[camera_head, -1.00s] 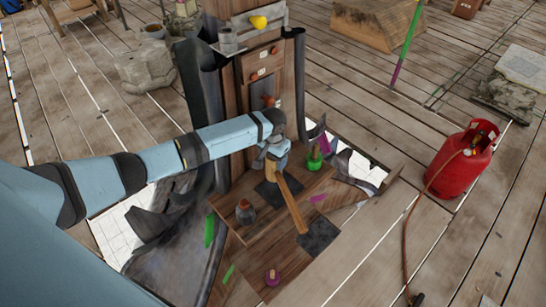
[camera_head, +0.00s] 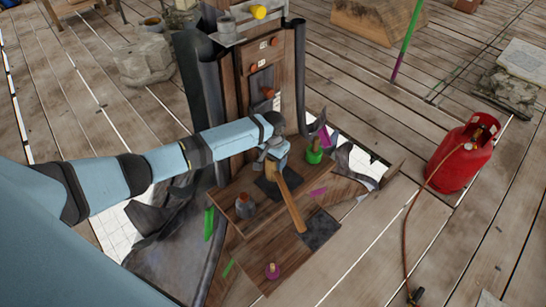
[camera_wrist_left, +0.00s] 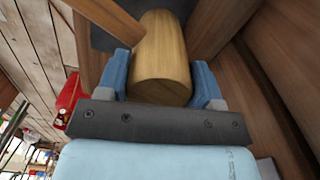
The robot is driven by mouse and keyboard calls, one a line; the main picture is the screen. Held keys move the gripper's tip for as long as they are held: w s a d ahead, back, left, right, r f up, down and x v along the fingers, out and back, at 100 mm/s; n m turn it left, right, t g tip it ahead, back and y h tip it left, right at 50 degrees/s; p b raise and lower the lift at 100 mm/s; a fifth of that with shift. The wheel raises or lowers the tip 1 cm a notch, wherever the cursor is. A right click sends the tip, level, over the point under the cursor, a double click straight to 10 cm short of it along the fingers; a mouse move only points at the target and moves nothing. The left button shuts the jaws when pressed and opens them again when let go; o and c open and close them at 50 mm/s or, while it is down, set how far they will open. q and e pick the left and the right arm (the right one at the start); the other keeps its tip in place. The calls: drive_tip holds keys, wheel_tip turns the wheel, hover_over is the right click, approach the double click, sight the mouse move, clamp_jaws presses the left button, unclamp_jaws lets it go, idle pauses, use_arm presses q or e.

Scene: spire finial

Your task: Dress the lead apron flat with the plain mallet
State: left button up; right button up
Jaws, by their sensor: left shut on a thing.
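The wooden mallet is gripped by its head, a pale cylinder (camera_wrist_left: 160,60) between the blue fingers in the left wrist view. Its handle (camera_head: 291,204) slants down to the right in the head view. My left gripper (camera_head: 273,157) is shut on the head, low over the wooden boards. A dark grey sheet patch (camera_head: 266,187) lies under the mallet, and a second dark patch (camera_head: 320,230) lies by the handle's end. I cannot tell which is the lead apron, or whether the mallet touches the sheet. My right gripper is not in view.
The wooden spire post (camera_head: 275,70) rises behind. A red gas cylinder (camera_head: 460,158) with a hose stands right. Open floor lies between.

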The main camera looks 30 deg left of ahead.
use_arm(q)
drive_tip(key=shift+r, duration=0.15)
wheel_tip(320, 180, up, 2)
drive_tip(key=p, duration=0.2)
drive_tip(key=shift+r+p, duration=0.1)
drive_tip(key=shift+p, duration=0.2)
wheel_tip(320, 180, up, 2)
drive_tip(key=shift+p, duration=0.6)
wheel_tip(320, 180, down, 5)
drive_tip(key=shift+r+b, duration=0.1)
drive_tip(key=shift+b, duration=0.95)
drive_tip(key=shift+r, duration=0.2)
drive_tip(key=shift+c, duration=0.6)
drive_tip(key=shift+r, duration=0.1)
